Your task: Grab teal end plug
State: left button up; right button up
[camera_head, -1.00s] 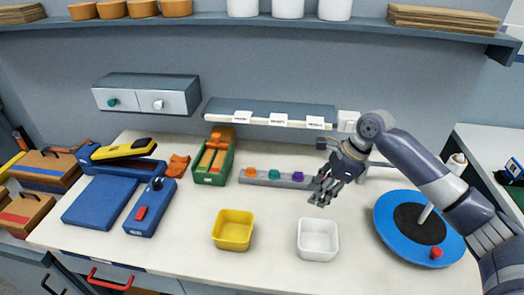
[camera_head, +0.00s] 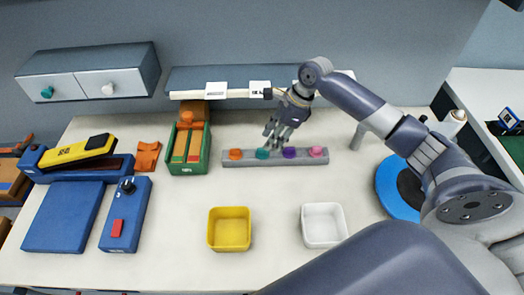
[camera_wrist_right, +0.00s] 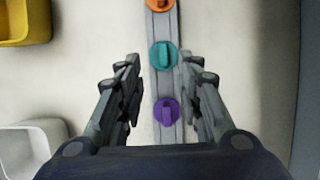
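The teal end plug (camera_head: 262,154) sits on the grey rail (camera_head: 233,159), between an orange plug (camera_head: 236,154) and a purple plug (camera_head: 289,153). My right gripper (camera_head: 272,137) is above the rail, close over the teal plug. In the right wrist view the teal plug (camera_wrist_right: 172,57) shows between the two open fingertips (camera_wrist_right: 160,62), with the purple plug (camera_wrist_right: 167,111) nearer the palm and the orange plug (camera_wrist_right: 160,4) farther out. The right gripper holds nothing. My left gripper is not in view.
A pink plug (camera_head: 318,152) sits at the rail's right end. A yellow bin (camera_head: 230,246) and a white bin (camera_head: 324,242) stand in front. A green box (camera_head: 188,168) is left of the rail. A low shelf (camera_head: 222,80) runs behind it.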

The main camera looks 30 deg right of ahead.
aim_at(262, 153)
jog(key=x, duration=0.2)
jog(key=p+x, duration=0.1)
jog(key=x, duration=0.1)
jog(key=shift+w+a+f, duration=0.1)
jog(key=shift+w+a, duration=0.2)
jog(key=shift+w, duration=0.15)
jog(key=shift+a+f, duration=0.1)
jog(key=shift+f, duration=0.25)
jog(key=shift+c, duration=0.3)
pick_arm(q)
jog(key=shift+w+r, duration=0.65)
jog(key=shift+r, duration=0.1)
pick_arm(e)
grip_shut()
